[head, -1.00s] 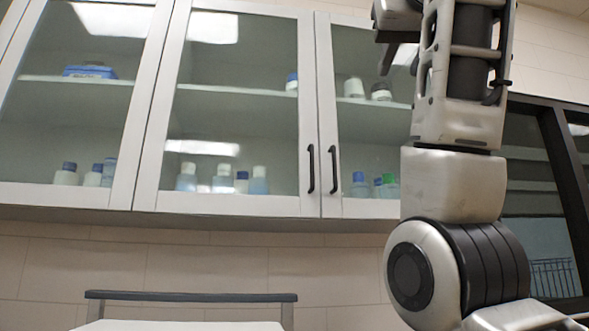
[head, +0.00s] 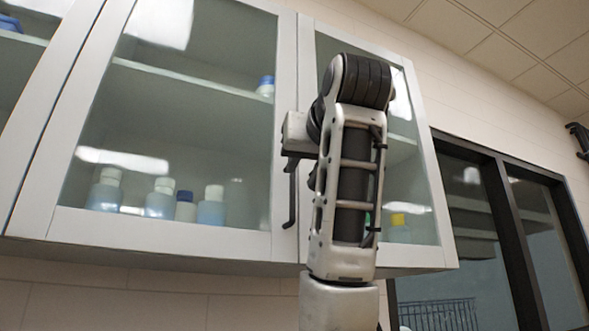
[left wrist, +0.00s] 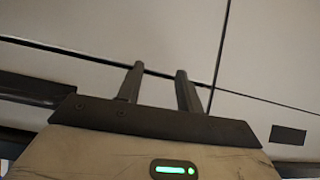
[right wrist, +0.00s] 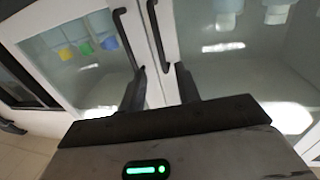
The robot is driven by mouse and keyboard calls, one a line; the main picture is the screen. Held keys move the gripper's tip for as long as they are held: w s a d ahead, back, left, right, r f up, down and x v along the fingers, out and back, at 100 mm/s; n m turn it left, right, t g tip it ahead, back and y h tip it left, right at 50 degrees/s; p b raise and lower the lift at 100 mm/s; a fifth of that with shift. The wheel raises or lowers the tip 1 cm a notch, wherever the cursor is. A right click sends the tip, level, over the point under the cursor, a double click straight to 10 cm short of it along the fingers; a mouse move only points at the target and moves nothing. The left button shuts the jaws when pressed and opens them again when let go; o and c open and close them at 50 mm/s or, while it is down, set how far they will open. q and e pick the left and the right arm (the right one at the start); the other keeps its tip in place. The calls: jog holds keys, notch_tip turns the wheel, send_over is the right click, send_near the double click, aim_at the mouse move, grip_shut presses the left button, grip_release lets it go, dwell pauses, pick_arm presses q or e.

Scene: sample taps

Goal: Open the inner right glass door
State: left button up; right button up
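The glass door (head: 170,235) left of my right arm, apparently the inner right one, is shut in its pale frame. Its dark upright handle (head: 291,200) is on its right edge; it also shows in the right wrist view (right wrist: 157,35). My right gripper (head: 294,158) is at the upper part of this handle. In the right wrist view its fingers (right wrist: 160,70) are apart, with the handle's end between or just beyond the tips; contact cannot be told. My left gripper (left wrist: 158,70) is open and empty, facing pale panels, and is out of the head view.
The neighbouring right glass door (head: 432,215) is shut behind my right arm; its handle (right wrist: 127,38) is close beside the first one. Several bottles (head: 160,198) stand inside on the shelves. A dark-framed window (head: 470,240) is to the right.

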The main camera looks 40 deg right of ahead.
aim_at(293, 185)
jog(key=p+x, duration=0.2)
jog(key=x, duration=0.6)
grip_shut()
